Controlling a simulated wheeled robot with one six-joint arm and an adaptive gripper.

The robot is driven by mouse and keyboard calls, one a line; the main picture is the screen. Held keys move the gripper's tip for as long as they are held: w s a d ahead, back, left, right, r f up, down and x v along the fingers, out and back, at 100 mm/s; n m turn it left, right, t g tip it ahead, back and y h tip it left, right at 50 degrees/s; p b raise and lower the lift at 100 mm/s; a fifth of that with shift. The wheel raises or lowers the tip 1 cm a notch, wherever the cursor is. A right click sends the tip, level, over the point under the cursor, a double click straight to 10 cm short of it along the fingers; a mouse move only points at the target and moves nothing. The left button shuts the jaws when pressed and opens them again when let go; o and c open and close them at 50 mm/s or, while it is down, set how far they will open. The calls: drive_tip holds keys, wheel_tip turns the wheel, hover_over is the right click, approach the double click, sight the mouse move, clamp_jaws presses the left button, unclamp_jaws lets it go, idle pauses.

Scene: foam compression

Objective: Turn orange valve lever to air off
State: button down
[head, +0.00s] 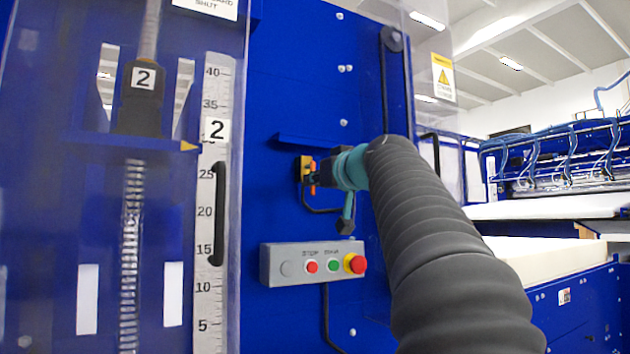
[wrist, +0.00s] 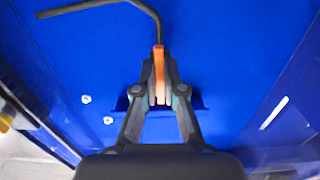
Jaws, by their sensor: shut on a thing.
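The orange valve lever (head: 313,178) stands close to upright on the blue machine panel, next to a yellow valve part (head: 303,167). In the wrist view the orange lever (wrist: 159,76) lies between the two fingers of my gripper (wrist: 160,97), which are closed on its sides. My gripper (head: 316,176) reaches the valve from the right in the head view and hides part of it. The lever's far end meets a dark bent pipe (wrist: 150,12) in the wrist view. Any air on or off marking cannot be made out.
A grey button box (head: 290,264) with red and green buttons sits below the valve. A small blue ledge (head: 305,139) juts out above it. A clear guard (head: 235,120) with a height scale (head: 210,290) stands to the left. White foam (head: 540,258) lies at right.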

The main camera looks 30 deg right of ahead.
drive_tip(key=shift+a+m, duration=0.1)
drive_tip(key=shift+m, duration=0.2)
drive_tip(key=m+p, duration=0.1)
drive_tip(key=m, duration=0.2)
drive_tip(key=a+r+m+p, duration=0.1)
drive_tip(key=m, duration=0.2)
drive_tip(key=a+m+p, duration=0.1)
drive_tip(key=m+p, duration=0.1)
drive_tip(key=m, duration=0.1)
drive_tip(key=shift+a+r, duration=0.1)
drive_tip(key=shift+r, duration=0.1)
drive_tip(key=m, duration=0.1)
drive_tip(key=m+p, duration=0.1)
drive_tip(key=m, duration=0.1)
drive_tip(key=r+m, duration=0.1)
drive_tip(key=shift+a+m+p, duration=0.3)
drive_tip(key=shift+r+m, duration=0.2)
drive_tip(key=shift+m, duration=0.7)
drive_tip(key=shift+r+m, duration=0.15)
drive_tip(key=shift+m, duration=0.75)
drive_tip(key=shift+a, duration=0.1)
drive_tip(key=c, duration=1.3)
unclamp_jaws()
drive_tip(key=shift+o, duration=0.2)
